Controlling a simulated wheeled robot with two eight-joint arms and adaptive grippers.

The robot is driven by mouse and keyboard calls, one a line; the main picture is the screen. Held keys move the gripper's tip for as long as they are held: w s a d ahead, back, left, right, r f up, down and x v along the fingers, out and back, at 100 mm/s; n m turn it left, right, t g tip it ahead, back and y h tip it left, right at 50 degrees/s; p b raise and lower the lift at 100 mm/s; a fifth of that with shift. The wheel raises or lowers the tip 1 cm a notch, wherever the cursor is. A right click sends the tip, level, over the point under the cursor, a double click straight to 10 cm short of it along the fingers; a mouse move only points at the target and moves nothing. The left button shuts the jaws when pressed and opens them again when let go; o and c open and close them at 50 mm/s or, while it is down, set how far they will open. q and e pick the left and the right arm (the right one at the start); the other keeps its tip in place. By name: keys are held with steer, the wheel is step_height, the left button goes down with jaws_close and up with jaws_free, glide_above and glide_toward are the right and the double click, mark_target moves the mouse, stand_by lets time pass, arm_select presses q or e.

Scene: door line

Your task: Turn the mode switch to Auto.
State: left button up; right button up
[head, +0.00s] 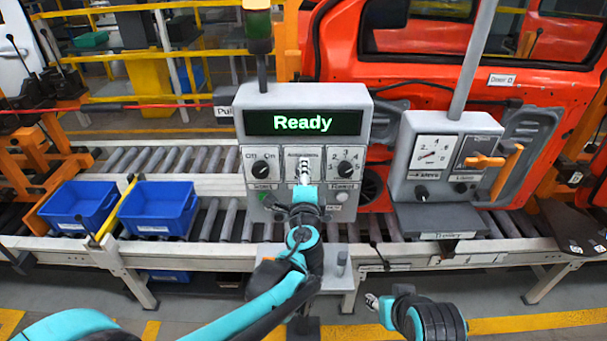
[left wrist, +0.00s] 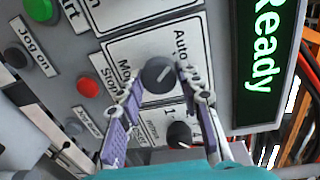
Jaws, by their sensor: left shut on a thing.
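The grey control box (head: 303,92) stands on the conveyor line and its display (head: 303,122) reads "Ready". My left gripper (head: 304,180) reaches up to the middle panel and hides its knob in the head view. In the left wrist view, the dark round mode switch (left wrist: 157,74) sits between the two fingers of my left gripper (left wrist: 161,82), which are shut on it. The word "Auto" (left wrist: 181,44) is printed above it. A pale mark on the knob slants to the upper right; its exact setting is unclear. My right gripper (head: 373,300) is low and apart from the box.
Another knob (left wrist: 179,134) is close below the gripped one. A green button (left wrist: 40,9) and a red button (left wrist: 88,87) are at the left. A second box (head: 446,150) with an orange handle (head: 508,172) stands right. Two blue bins (head: 160,222) stand left.

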arm_select(q)
steer(key=o, duration=1.2)
steer(key=shift+c, duration=0.2)
steer(key=shift+s, duration=0.15)
steer(key=s, duration=1.1)
steer(key=shift+s+r, duration=0.35)
steer(key=shift+r, duration=0.1)
steer(key=s+a+f+n+g+y+b, duration=0.25)
steer(key=a+f+n+b, duration=0.2)
steer(key=a+f, duration=0.35)
steer(key=s+a+f+n+g+y+b, duration=0.1)
steer(key=s+a+f+n+g+b, duration=0.25)
steer(key=a+f+n, duration=0.35)
steer(key=s+a+f+n+g+h+b, duration=0.3)
steer(key=s+f+n+b, duration=0.3)
steer(key=s+f, duration=0.4)
step_height(320, 180, down, 3)
steer(key=shift+f+n+g+h+b, duration=0.1)
steer(key=shift+n+g+h+b, duration=0.25)
steer(key=shift+n, duration=0.3)
